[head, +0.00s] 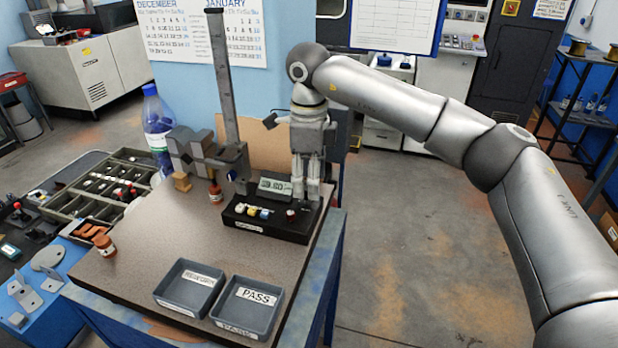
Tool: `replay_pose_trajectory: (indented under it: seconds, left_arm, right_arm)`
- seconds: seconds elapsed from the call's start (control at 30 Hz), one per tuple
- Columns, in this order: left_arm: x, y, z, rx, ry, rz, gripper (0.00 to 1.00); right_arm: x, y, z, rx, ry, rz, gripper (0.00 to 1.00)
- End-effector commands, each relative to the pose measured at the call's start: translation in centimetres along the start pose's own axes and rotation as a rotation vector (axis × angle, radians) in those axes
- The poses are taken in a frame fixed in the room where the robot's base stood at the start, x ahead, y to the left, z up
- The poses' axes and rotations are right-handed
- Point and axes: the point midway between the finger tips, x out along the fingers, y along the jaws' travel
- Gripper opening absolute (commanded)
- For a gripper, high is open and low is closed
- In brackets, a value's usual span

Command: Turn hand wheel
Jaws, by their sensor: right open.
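A measuring stand with a tall grey column (224,75) stands at the back of the bench. Its grey carriage (205,152) reaches left, above a small orange-brown part (215,192). I cannot make out a hand wheel; it may be hidden behind my right gripper or be too small to tell. My right gripper (307,196) points down to the right of the column, fingers apart and seemingly empty. It overlaps the right end of a black base (270,221) with a lit digital display (275,186) and coloured buttons. I cannot tell whether the fingers touch it. My left gripper is out of view.
Two grey trays stand at the front of the bench (140,250), one marked PASS (248,306), the other (190,287) to its left. An orange-brown jar-like part (104,245) stands at left. A blue-capped bottle (157,130) is behind. The bench middle is clear.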

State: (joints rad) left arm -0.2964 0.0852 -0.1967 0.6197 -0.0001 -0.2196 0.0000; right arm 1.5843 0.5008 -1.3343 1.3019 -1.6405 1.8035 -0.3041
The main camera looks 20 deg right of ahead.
Motion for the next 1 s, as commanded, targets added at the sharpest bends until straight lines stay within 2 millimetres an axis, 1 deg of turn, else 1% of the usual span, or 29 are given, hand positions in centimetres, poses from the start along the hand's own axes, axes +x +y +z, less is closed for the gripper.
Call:
replay_pose_trajectory:
  seconds: [0.03,0.1,0.2,0.47,0.57,0.83,1.0]
  left_arm:
    - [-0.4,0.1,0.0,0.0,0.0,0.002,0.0]
    - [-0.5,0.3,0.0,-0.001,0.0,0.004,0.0]
    - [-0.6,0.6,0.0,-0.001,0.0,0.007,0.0]
    - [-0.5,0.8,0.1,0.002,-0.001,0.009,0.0]
    - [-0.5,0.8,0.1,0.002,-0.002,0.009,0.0]
    - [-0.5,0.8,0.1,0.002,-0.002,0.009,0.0]
    - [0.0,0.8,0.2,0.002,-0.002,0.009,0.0]
  right_arm:
    - [0.4,0.1,0.0,-0.001,0.001,0.002,0.52]
    - [1.1,0.1,0.0,-0.001,0.0,0.001,0.52]
    - [1.6,0.1,0.0,-0.001,0.0,0.0,0.52]
    - [1.7,0.0,0.0,-0.001,0.0,-0.001,0.52]
    - [1.7,0.0,0.0,-0.001,0.0,-0.001,0.41]
    - [1.7,0.0,0.0,-0.001,0.0,0.0,0.06]
    - [1.9,0.0,0.1,0.035,0.0,0.0,0.05]
